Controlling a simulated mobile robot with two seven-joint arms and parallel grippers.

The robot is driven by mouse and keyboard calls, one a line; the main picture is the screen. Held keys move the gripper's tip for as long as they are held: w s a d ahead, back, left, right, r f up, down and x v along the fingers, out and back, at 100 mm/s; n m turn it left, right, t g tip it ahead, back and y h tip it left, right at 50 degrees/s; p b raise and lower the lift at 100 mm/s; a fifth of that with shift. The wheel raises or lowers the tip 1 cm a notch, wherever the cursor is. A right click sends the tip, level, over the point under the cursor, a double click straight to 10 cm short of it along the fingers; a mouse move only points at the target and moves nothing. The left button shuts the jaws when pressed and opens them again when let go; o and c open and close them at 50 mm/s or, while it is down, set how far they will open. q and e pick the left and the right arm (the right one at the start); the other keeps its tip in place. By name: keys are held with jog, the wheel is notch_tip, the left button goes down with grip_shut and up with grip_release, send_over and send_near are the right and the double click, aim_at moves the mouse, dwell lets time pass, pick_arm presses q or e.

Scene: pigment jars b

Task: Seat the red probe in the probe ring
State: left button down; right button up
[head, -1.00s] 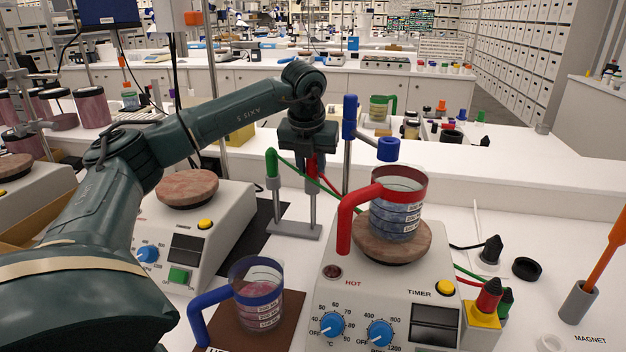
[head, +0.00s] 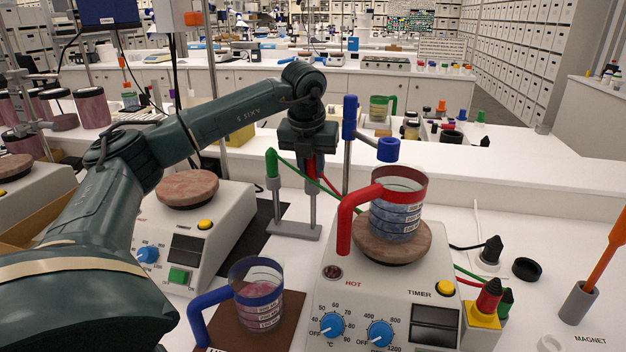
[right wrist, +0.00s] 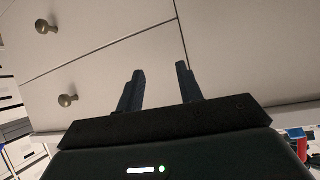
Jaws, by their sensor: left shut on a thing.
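My left gripper (head: 309,158) points down above the two-post probe stand (head: 294,229) and is shut on the red probe (head: 311,172). Its fingers partly hide the probe, and I cannot tell whether the probe still touches its post. The green probe (head: 271,163) sits in the other post. The blue probe ring (head: 388,149) is held by a clamp on a rod, right of my gripper, above the red-handled beaker (head: 398,205) on the hotplate. My right gripper (right wrist: 162,85) shows only in the right wrist view, open and empty, facing drawer fronts.
The hotplate (head: 378,300) carries the beaker on a round brown top. A blue-handled beaker (head: 259,297) stands on a brown mat at front. Black and red plugs stand at right, with an orange rod in a grey holder (head: 578,303). Cables trail from the probes.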

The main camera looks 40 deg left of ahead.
pick_arm(q)
jog(key=shift+r+p, duration=0.7)
jog(key=shift+r, duration=0.1)
dwell(0.4)
